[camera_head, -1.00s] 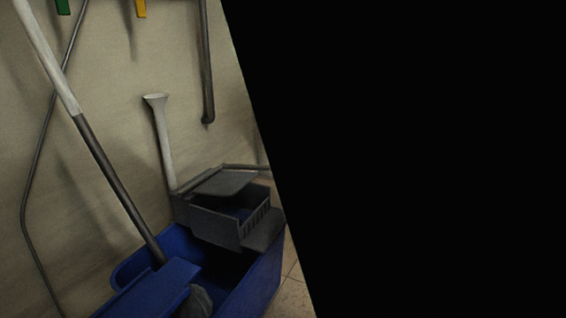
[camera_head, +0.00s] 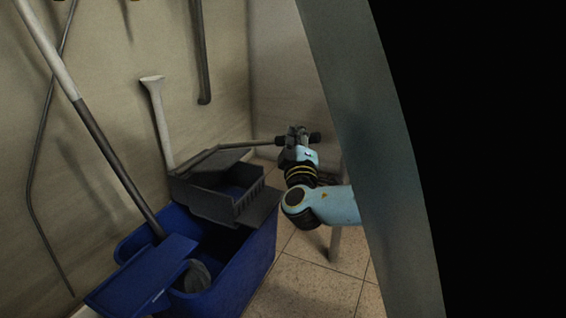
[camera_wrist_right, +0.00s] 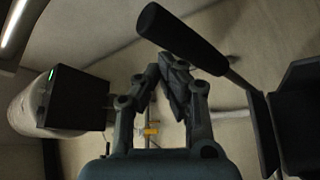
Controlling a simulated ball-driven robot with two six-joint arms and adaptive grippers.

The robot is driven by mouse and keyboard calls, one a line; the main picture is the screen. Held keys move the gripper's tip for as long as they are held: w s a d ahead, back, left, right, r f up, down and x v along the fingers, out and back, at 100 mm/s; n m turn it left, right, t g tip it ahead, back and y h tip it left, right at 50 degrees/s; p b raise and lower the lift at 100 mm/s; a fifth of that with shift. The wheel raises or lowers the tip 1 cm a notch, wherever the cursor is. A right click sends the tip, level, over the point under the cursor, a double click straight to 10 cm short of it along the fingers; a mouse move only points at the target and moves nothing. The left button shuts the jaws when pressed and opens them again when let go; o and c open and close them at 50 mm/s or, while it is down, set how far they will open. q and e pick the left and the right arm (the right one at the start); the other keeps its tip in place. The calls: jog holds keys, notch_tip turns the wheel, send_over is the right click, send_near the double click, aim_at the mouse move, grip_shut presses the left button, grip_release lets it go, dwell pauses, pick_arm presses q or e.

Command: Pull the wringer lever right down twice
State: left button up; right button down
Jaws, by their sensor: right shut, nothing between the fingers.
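The wringer (camera_head: 222,205) is a dark grey basket on the rim of a blue mop bucket (camera_head: 262,255). Its lever (camera_head: 250,143) is a thin rod reaching roughly level to the right, with a black grip (camera_head: 315,137) at its end. My right gripper (camera_head: 297,131) is at that grip and hides its middle. In the right wrist view the fingers (camera_wrist_right: 168,68) are shut with nothing between them, close beside the black grip (camera_wrist_right: 182,38). I cannot tell whether they touch it. The wringer is at the right edge there (camera_wrist_right: 300,120). My left gripper is not in view.
A mop (camera_head: 100,135) leans from the bucket across the left. A pale flared post (camera_head: 158,115) stands behind the wringer. A dark pole (camera_head: 202,60) hangs on the wall. Tiled floor (camera_head: 315,285) is open right of the bucket.

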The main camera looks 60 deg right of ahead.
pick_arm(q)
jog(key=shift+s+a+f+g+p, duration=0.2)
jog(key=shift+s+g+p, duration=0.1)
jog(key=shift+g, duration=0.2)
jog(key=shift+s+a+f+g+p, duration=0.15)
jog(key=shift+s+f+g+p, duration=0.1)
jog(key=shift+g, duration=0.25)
pick_arm(e)
jog(key=s+a+f, duration=0.1)
jog(key=a+f, duration=0.2)
jog(key=a, duration=0.6)
jog(key=shift+s+f, duration=0.25)
jog(key=shift+f, duration=0.1)
jog(key=shift+d, duration=0.1)
